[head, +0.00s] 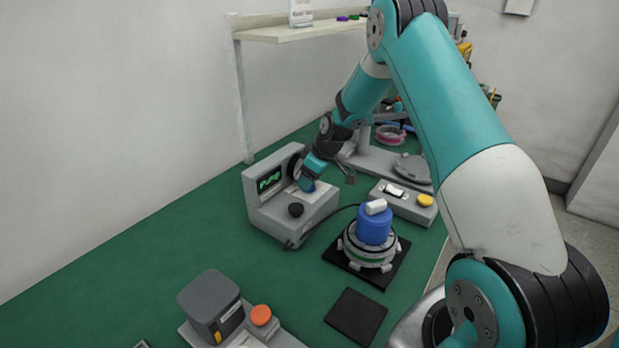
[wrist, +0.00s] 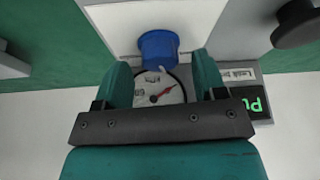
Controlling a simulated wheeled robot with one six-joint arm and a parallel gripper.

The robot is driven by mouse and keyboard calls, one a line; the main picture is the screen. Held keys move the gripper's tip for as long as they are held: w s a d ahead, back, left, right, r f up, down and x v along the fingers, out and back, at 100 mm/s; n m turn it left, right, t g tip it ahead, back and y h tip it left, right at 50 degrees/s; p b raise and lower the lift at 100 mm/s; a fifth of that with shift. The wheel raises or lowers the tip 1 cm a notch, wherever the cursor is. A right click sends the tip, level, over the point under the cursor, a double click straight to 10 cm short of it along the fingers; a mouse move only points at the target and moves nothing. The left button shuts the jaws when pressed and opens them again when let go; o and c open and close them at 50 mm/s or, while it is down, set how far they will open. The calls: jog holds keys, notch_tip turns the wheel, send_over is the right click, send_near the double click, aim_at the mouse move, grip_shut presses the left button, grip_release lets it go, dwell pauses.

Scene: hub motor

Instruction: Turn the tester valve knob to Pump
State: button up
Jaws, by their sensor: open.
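The grey tester (head: 262,210) stands on the green bench, and its screen (head: 270,180) shows green letters that look like "PUMP". Its blue valve knob (head: 311,187) is partly hidden by my gripper (head: 312,178) in the head view. In the wrist view the blue knob (wrist: 158,47) sits just beyond and between the fingertips of my gripper (wrist: 161,64). The fingers are open, with a gap on each side of the knob. A small pale mark shows at the knob's lower edge.
A black knob (head: 295,209) is on the tester's front. A hub motor with a blue top (head: 374,228) stands on a black pad to the right, with a cable to the tester. A control box with a yellow button (head: 425,200) is behind it.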

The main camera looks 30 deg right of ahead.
jog(key=shift+w+a+f, duration=0.15)
jog(key=shift+w+f, duration=0.05)
jog(key=shift+f, duration=0.4)
jog(key=c, duration=0.9)
jog(key=shift+m+b, duration=0.35)
jog(key=shift+m, duration=0.25)
jog(key=shift+m+t+h, duration=0.3)
jog(key=shift+m+h, duration=0.2)
jog(key=shift+m, duration=0.3)
jog(key=o, duration=0.9)
